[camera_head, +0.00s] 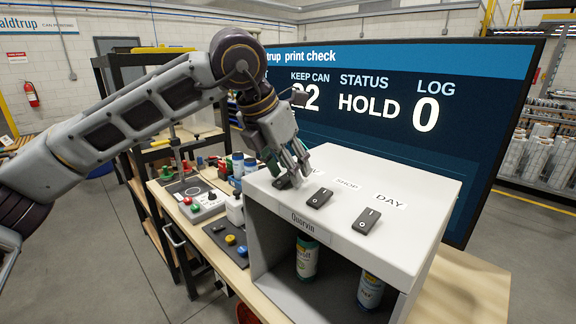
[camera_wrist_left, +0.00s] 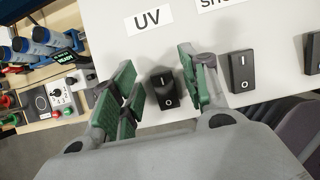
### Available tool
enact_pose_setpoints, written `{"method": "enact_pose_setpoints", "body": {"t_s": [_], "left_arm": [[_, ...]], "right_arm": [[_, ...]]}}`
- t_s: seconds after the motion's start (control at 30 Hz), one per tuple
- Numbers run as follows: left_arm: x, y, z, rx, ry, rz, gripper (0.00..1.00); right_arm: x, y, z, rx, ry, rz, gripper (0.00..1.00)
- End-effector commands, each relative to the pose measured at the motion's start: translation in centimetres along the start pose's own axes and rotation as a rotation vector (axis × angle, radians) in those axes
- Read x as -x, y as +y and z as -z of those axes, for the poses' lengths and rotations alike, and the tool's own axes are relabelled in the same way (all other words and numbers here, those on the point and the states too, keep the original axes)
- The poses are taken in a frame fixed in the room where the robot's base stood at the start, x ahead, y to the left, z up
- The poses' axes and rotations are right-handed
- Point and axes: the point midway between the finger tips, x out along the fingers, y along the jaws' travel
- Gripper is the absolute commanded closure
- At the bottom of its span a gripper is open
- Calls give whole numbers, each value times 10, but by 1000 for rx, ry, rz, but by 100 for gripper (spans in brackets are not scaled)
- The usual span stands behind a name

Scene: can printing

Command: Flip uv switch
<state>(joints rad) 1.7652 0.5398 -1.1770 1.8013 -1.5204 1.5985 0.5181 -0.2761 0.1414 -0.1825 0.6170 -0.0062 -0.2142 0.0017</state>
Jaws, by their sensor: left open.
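The UV switch (camera_wrist_left: 162,88) is a black rocker marked with a line and a circle, below the "UV" label (camera_wrist_left: 147,20) on the top of the white box (camera_head: 420,190). In the head view my left gripper (camera_head: 292,172) is over this switch (camera_head: 283,183) and partly covers it and its label. In the left wrist view my left gripper (camera_wrist_left: 160,95) is open, its green-padded fingers on either side of the switch with nothing held. Whether a finger touches the switch cannot be told. My right gripper is not in view.
Two similar switches, SHOP (camera_head: 319,198) and DAY (camera_head: 367,220), sit to the right on the box. Cans (camera_head: 307,257) stand inside the box. A control panel (camera_head: 200,205) and several cans are to its left. A large screen (camera_head: 400,110) stands behind, showing HOLD.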

Motion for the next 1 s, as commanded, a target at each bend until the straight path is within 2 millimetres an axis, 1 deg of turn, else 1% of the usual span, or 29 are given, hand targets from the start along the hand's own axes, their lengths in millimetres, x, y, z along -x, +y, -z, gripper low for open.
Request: {"method": "enact_pose_setpoints", "body": {"t_s": [0.17,0.37,0.8,1.0], "left_arm": [[7,0,0,0,-1,0,55],[26,0,0,0,-1,0,55],[90,0,-1,0,-3,-1,55],[111,0,-1,1,-2,0,55]], "right_arm": [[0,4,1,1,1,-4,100],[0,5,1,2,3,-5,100],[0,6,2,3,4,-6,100],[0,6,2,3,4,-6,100]]}}
